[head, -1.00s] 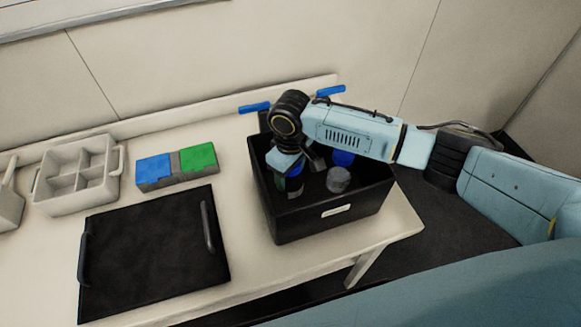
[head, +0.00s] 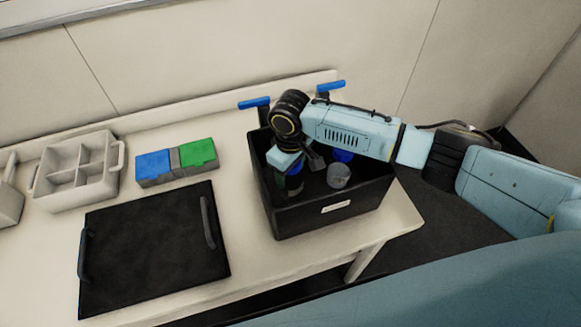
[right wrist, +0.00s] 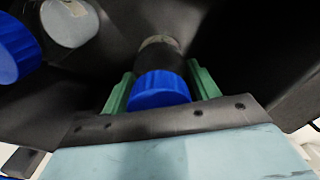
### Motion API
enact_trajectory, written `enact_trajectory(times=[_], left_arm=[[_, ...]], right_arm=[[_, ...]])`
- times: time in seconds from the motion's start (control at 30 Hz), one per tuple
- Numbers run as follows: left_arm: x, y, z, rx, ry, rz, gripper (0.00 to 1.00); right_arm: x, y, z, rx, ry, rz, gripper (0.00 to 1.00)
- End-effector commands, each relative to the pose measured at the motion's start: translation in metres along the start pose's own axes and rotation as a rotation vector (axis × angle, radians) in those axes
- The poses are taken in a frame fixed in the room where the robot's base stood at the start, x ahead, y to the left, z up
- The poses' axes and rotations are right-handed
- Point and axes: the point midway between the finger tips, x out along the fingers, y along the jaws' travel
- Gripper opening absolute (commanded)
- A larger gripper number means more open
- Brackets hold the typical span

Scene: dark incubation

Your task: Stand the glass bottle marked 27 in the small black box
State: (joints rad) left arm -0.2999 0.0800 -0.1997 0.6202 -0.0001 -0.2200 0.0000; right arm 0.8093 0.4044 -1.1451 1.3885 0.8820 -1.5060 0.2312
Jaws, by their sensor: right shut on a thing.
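The small black box (head: 328,220) stands open at the right end of the table, with a pale label on its front wall. My right gripper (head: 291,178) reaches down into its left part. In the right wrist view its green fingers (right wrist: 160,88) are shut on a dark bottle (right wrist: 160,55) with a blue cap, one finger on each side. The bottle is inside the box; whether its base touches the floor is hidden. No number is readable, so I cannot tell whether it is 27. My left gripper is not in view.
Beside it in the box are another blue cap (head: 343,155) and a grey-topped container (head: 339,175). Left on the table are a black lid-like tray with handles (head: 150,250), a blue and green block rack (head: 177,163) and a pale divided caddy (head: 78,172). Blue-topped handles stand behind the box.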

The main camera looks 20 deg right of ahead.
Motion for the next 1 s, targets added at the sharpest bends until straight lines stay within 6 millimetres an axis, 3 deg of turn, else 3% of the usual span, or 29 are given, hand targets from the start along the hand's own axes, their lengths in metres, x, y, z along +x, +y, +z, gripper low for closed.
enact_trajectory(times=[0.5, 0.53, 0.6, 0.7, 1.0], left_arm=[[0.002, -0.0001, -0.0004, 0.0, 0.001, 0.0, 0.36], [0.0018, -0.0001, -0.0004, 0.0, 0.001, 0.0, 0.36], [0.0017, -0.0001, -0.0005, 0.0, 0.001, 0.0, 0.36], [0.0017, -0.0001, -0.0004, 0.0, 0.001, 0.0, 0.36], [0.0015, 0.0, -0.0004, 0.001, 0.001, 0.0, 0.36]], right_arm=[[0.01, -0.0005, -0.0006, -0.001, 0.001, -0.001, 0.17], [0.0095, -0.0003, -0.0007, -0.001, 0.002, -0.001, 0.64], [0.0094, -0.0003, -0.0006, -0.001, 0.002, -0.001, 0.73], [0.0095, -0.0003, -0.0005, -0.001, 0.001, -0.001, 0.86], [0.0082, -0.0002, 0.0, -0.001, 0.0, 0.0, 0.86]])
